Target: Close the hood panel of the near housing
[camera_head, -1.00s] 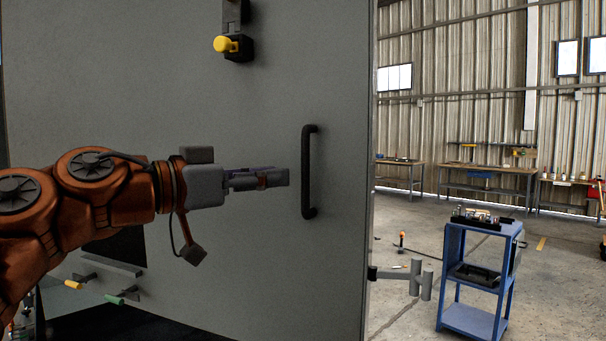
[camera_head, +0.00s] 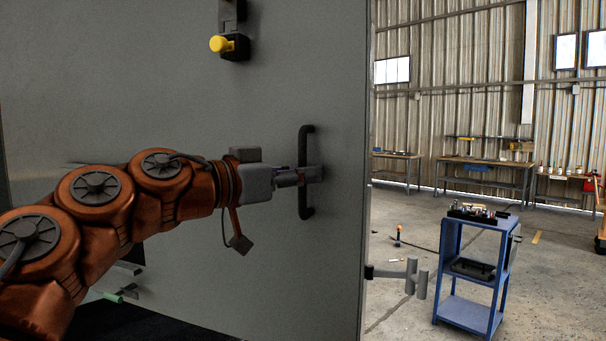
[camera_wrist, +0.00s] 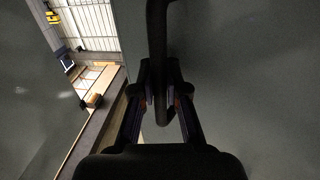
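The hood panel (camera_head: 130,95) of the near housing is a large flat grey sheet filling the left and middle of the head view. It stands open and upright, with a dark gap under its lower left. A black vertical bar handle (camera_head: 305,140) sits near its right edge. My gripper (camera_head: 312,173) reaches the handle from the left, at about mid-height. In the wrist view the fingers (camera_wrist: 162,92) are close in on either side of the handle bar (camera_wrist: 157,25) and appear shut on it. The exact contact is dark.
A yellow-knobbed latch (camera_head: 222,44) is on the panel's upper part. A grey bracket with pegs (camera_head: 412,278) juts out past its right edge. A blue cart (camera_head: 470,308) stands on the floor at right. Workbenches (camera_head: 485,165) line the back wall; open floor lies between.

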